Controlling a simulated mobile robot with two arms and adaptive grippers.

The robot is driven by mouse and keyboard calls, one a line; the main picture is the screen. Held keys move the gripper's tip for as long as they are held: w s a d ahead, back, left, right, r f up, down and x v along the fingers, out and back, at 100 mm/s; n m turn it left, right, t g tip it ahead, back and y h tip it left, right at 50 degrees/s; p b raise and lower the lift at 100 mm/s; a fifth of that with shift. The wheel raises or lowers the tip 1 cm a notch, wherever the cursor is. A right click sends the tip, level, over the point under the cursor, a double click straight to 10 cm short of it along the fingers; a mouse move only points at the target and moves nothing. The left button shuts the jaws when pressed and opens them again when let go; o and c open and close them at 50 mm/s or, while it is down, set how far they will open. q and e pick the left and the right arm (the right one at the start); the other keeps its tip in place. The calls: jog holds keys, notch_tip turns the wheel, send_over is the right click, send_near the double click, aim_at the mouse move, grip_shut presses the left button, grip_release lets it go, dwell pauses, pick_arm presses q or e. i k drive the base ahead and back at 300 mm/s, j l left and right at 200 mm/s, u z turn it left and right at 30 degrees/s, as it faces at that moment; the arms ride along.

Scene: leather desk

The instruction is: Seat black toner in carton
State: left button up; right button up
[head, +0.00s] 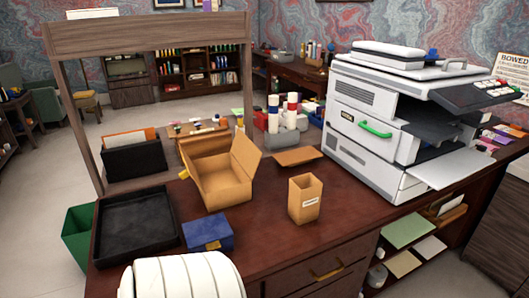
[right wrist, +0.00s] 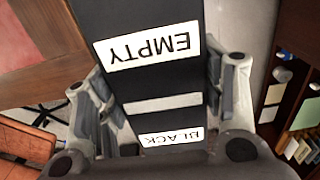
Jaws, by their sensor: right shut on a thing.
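A black toner cartridge (right wrist: 153,105) fills the middle of the right wrist view. Its white labels read "EMPTY" and "BLACK", upside down. My right gripper (right wrist: 160,88) is shut on it, with one finger on each side. In the head view an open cardboard carton (head: 226,184) stands on the desk with its flaps up. A smaller, tall open-topped carton (head: 304,203) with a white label stands to its right; its label is too small to read. The head view shows neither the cartridge nor my right gripper. My left gripper is not in view.
A white printer (head: 375,120) with a green handle stands at the right of the desk (head: 275,232). A black tray (head: 135,222) and a blue box (head: 208,232) are at the left. A flat cardboard piece (head: 297,156) lies behind the tall carton. Bare desk surrounds the tall carton.

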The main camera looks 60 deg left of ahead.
aim_at(306, 181)
jog(key=u, duration=1.6)
